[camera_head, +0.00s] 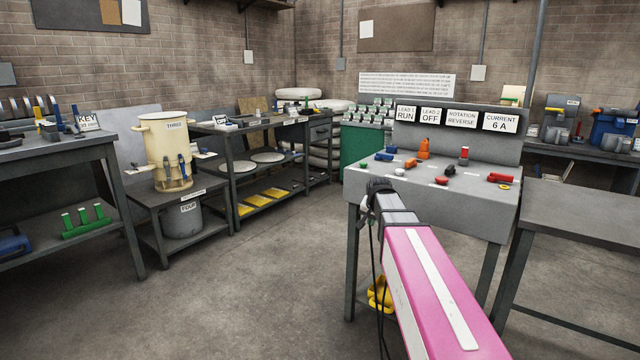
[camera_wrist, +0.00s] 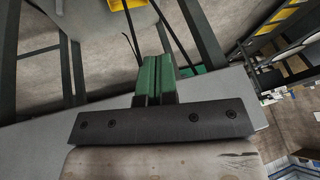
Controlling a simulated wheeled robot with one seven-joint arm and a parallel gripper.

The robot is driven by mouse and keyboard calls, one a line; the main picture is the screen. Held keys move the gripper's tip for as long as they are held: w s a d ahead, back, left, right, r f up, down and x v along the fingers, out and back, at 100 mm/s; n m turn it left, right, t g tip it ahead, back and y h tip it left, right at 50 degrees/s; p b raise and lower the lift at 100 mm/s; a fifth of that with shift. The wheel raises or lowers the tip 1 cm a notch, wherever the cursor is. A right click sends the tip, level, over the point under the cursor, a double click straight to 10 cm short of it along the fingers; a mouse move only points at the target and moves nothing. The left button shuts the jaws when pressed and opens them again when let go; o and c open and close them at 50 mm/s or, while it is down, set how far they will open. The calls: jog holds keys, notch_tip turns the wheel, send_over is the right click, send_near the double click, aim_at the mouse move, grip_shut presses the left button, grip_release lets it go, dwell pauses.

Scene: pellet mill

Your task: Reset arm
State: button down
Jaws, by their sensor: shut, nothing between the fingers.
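My pink arm (camera_head: 430,290) reaches forward from the lower right toward the left front corner of the grey control table (camera_head: 480,220). In the wrist view my gripper (camera_wrist: 157,72) shows two green fingers side by side, shut with nothing between them. In the head view the gripper itself is mostly hidden behind the dark wrist at the arm's end. The arm's end is close to the table's left edge; I cannot tell whether it touches.
The control table carries several coloured knobs, an orange part (camera_head: 424,149) and a sign panel (camera_head: 450,117). A grey bench (camera_head: 580,215) stands at right. A cream bucket (camera_head: 164,140) stands on a low table at left. The floor (camera_head: 240,290) between is clear.

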jog(key=s+f+n+g, duration=0.5)
jog(key=s+f, duration=1.6)
jog(key=s, duration=0.4)
jog(key=shift+a, duration=0.15)
jog(key=shift+f, duration=0.1)
dwell(2.8)
